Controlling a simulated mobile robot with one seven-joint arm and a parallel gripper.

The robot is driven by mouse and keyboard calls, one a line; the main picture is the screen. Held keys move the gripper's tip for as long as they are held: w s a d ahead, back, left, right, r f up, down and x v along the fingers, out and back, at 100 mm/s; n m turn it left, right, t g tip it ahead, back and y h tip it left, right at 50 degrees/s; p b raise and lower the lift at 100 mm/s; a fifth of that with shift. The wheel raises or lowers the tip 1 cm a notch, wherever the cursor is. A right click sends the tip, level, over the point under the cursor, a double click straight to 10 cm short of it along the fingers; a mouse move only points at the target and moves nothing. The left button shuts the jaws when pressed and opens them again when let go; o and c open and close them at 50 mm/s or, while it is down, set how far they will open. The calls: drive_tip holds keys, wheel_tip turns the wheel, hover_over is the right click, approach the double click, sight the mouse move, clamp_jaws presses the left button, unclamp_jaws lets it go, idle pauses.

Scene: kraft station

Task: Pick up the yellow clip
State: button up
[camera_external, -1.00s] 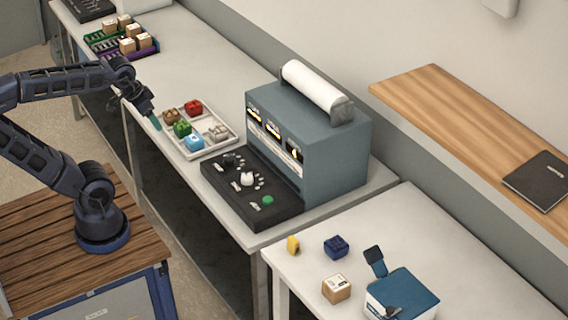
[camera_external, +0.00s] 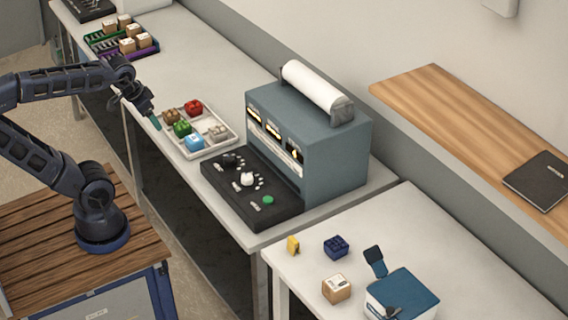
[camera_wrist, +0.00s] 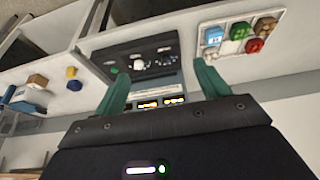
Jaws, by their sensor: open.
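The yellow clip (camera_external: 293,245) is a small yellow piece on the near white table, close to its left edge. It also shows in the wrist view (camera_wrist: 71,71), left of my fingers. My gripper (camera_external: 156,122) is open and empty, far from the clip, near the tray at the left side of the long bench. In the wrist view its two green fingers (camera_wrist: 162,78) stand apart with nothing between them.
A blue block (camera_external: 336,247), a small cardboard box (camera_external: 336,289) and a blue-lidded container (camera_external: 402,294) stand near the clip. The grey machine (camera_external: 335,150) with its black panel and a white tray (camera_external: 236,143) of colored blocks lie between my gripper and that table.

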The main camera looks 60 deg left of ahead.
drive_tip(key=shift+c, duration=0.2)
drive_tip(key=c, duration=0.6)
drive_tip(key=shift+o, duration=0.2)
drive_tip(key=w+d+n+g+h, duration=0.1)
drive_tip(key=w+d+n+h, duration=0.1)
drive_tip(key=w+d+n, duration=0.55)
drive_tip(key=n+g+h, duration=0.2)
drive_tip(key=n+g, duration=0.2)
drive_tip(key=n, duration=0.6)
approach(293, 238)
drive_tip(key=shift+h, duration=0.3)
drive_tip(key=shift+x, duration=5.4)
